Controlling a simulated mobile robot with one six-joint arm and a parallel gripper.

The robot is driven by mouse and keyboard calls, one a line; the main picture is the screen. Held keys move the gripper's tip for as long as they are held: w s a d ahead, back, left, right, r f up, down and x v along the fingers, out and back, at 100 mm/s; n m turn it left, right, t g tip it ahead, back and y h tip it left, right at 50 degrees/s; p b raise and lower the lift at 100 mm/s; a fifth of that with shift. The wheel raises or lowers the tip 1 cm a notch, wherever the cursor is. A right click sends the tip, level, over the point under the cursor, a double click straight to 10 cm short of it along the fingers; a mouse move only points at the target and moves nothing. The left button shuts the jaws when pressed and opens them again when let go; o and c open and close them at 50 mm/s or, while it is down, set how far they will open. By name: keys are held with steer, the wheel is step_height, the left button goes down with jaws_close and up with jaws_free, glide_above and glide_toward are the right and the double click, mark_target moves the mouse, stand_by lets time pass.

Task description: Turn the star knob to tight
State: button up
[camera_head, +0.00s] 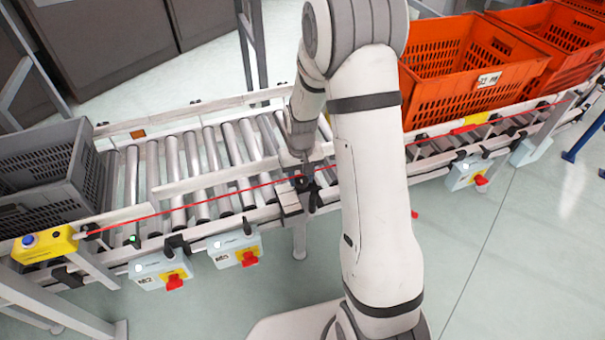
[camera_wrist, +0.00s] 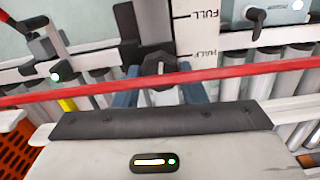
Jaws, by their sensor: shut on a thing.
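The black star knob (camera_wrist: 157,64) sits between the two blue-grey fingers of my gripper (camera_wrist: 160,88) in the wrist view. It has a pale mark on its face. The fingers are shut on it from both sides. In the head view the knob (camera_head: 303,183) is a small dark shape at the conveyor's near rail, with my gripper (camera_head: 301,157) right above it. My gripper's body hides part of the rail below the knob in the wrist view.
A red cord (camera_head: 230,192) runs along the conveyor, close by the knob. A white plate marked FULL and HALF (camera_wrist: 196,30) shows beside it. A grey crate (camera_head: 75,165) stands left, orange totes (camera_head: 450,95) right. Control boxes (camera_head: 235,247) hang below the rail.

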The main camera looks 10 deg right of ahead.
mark_target(301, 179)
steer(key=shift+w+r+m, duration=0.1)
steer(key=shift+w+m, duration=0.05)
steer(key=shift+m, duration=0.65)
steer(key=shift+w+r+m, duration=0.1)
steer(key=shift+m, duration=0.7)
steer(key=o, duration=0.6)
steer(key=shift+f, duration=0.1)
steer(key=o, duration=0.4)
steer(key=shift+s+f, duration=0.1)
steer(key=shift+r+p, duration=1.15)
steer(key=shift+r, duration=2.8)
